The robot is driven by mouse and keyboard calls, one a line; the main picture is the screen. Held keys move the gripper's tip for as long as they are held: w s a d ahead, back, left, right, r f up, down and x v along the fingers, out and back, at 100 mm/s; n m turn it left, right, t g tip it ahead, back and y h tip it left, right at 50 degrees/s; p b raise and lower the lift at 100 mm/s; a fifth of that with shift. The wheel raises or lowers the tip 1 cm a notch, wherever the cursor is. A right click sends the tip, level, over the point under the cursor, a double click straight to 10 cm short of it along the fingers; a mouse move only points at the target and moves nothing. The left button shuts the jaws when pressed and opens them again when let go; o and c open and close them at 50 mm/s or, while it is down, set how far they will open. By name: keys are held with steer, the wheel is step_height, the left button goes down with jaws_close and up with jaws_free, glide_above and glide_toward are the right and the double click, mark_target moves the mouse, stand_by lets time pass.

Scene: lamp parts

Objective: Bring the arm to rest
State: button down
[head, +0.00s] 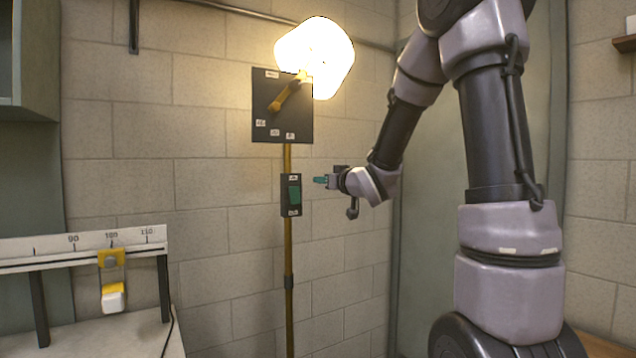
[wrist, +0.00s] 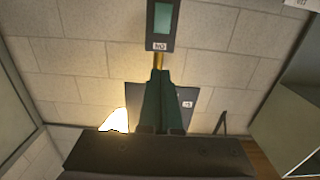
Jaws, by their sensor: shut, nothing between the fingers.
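My gripper (head: 320,180) is shut and empty in the head view. It points left at the wall switch and stands a little to the right of it, apart. Its dark green fingers (wrist: 160,103) show pressed together in the wrist view. The switch (head: 294,195) is a black box with a green rocker on a brass pipe; it also shows at the top of the wrist view (wrist: 162,25). Above it, a lit lamp (head: 318,55) glows bright beside a dark square panel (head: 264,122) with a brass lever; the glow also shows in the wrist view (wrist: 117,121).
At the lower left stands a bench (head: 120,338) with a numbered scale rail (head: 50,247) and a yellow slider (head: 112,260) carrying a white block. A cabinet (head: 30,60) hangs at the upper left. The block wall is close behind the switch.

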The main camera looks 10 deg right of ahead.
steer(key=s+d+r+m+g+h, duration=0.1)
steer(key=s+d+m+g+h, duration=0.1)
steer(key=s+d+m+h, duration=0.25)
steer(key=s+f+m+g, duration=0.1)
steer(key=s+f+g, duration=0.1)
steer(key=s, duration=1.2)
steer(key=s+a+f+m+g+y, duration=0.1)
steer(key=s+g, duration=0.4)
steer(key=s, duration=0.9)
steer(key=shift+f+m+g, duration=0.3)
steer(key=shift+f+m, duration=0.25)
steer(key=shift+a, duration=0.1)
